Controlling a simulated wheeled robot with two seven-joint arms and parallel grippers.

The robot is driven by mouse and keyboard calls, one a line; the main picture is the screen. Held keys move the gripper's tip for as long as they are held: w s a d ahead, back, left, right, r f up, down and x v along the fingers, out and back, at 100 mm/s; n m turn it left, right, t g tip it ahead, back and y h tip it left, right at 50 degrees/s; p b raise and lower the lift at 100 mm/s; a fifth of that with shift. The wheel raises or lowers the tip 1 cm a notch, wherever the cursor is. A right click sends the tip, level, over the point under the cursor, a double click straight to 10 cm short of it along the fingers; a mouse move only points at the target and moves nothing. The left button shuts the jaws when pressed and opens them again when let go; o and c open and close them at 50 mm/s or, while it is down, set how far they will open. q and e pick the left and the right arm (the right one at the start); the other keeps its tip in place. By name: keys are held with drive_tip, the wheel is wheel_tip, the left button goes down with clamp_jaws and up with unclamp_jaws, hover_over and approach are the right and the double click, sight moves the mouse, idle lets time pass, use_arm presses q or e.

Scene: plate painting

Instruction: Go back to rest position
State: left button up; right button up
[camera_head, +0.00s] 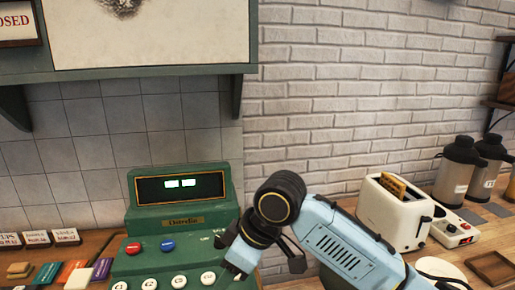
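My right arm, light blue with black joints, comes in from the lower right in the head view. Its gripper (258,256) hangs at the right edge of the green cash register (180,215). Its dark fingers are spread apart, with nothing visible between them. I cannot tell whether it touches the register. My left arm and gripper are not in view.
A cream toaster (395,215) with bread stands right of my arm. Grey flasks (458,165) and a wooden tray (493,268) are farther right. Small signs (38,238) and colored cards (75,272) lie left of the register. A green-framed board (150,35) hangs above.

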drive_tip(key=s+d+f+m+t, duration=0.3)
drive_tip(key=s+d+f+m, duration=0.55)
drive_tip(key=f, duration=0.55)
drive_tip(key=s+d+f+m+h, duration=0.2)
drive_tip(key=s+d+f+h, duration=0.15)
drive_tip(key=s+d, duration=0.5)
drive_tip(key=s+d+f+m+h, duration=0.2)
drive_tip(key=s+d+f, duration=0.2)
drive_tip(key=s+d, duration=0.5)
wheel_tip(320, 180, down, 29)
drive_tip(key=s+d+g+b, duration=0.1)
drive_tip(key=g+b, duration=0.1)
drive_tip(key=b, duration=0.2)
use_arm(q)
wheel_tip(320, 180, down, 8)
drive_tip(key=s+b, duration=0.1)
drive_tip(key=b, duration=0.2)
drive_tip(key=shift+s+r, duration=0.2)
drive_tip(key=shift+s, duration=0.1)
use_arm(e)
drive_tip(key=s+d+f+g, duration=0.1)
drive_tip(key=s+d+f, duration=0.2)
drive_tip(key=s+f, duration=1.2)
drive_tip(key=shift+s+f, duration=0.35)
drive_tip(key=shift+f, duration=0.6)
